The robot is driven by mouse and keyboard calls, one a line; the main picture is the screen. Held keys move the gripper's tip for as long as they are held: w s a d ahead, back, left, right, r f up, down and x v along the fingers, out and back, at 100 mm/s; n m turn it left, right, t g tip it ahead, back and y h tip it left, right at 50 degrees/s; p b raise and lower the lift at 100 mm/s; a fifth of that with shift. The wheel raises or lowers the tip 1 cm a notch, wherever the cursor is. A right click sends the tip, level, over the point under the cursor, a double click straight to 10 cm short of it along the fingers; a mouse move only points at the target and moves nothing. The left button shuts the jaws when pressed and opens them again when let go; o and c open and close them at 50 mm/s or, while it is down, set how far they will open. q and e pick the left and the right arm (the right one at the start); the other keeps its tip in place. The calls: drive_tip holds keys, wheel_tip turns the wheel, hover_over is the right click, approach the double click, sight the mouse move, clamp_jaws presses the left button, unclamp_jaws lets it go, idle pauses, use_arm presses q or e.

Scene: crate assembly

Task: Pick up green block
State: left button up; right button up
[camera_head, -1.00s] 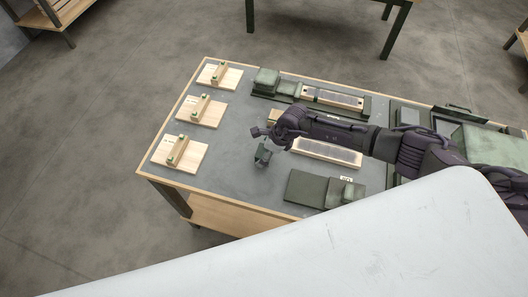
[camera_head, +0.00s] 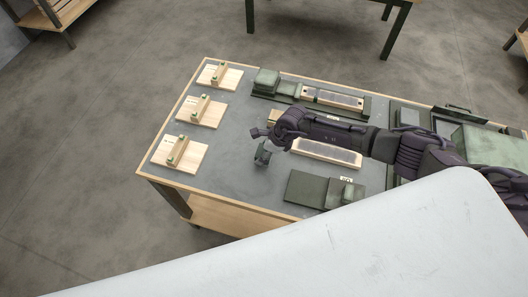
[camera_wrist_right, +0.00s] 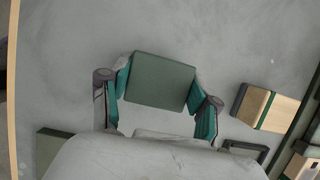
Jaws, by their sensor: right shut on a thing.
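The green block (camera_wrist_right: 160,82) is a dark green, square-faced piece. In the right wrist view it sits between the two teal-padded fingers of my right gripper (camera_wrist_right: 160,95), which is shut on it. In the head view my right gripper (camera_head: 263,148) hangs near the middle of the grey-topped table, left of the wooden strips, and the block shows only as a small dark shape below the arm. I cannot tell the exact gap between block and table. My left gripper is not in view.
Three wooden fixtures (camera_head: 180,154) with upright pieces line the left side of the table (camera_head: 225,172). A green tray (camera_head: 367,109) with blocks and a wooden strip lies at the back. Another green piece (camera_head: 307,186) lies at the front. Grey tabletop is clear between fixtures and gripper.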

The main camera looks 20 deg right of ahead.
sight(259, 149)
drive_tip(key=shift+r, duration=0.65)
drive_tip(key=r, duration=0.1)
drive_tip(key=r+b, duration=0.1)
drive_tip(key=shift+w+r+b, duration=0.2)
drive_tip(key=shift+r+b, duration=0.1)
drive_tip(key=shift+r, duration=0.05)
drive_tip(key=w+a+r+b, duration=0.4)
drive_tip(key=w+r, duration=0.3)
drive_tip(key=w, duration=0.3)
drive_tip(key=shift+w+a+b, duration=0.2)
drive_tip(key=shift+w+b, duration=0.05)
drive_tip(key=shift+b, duration=0.35)
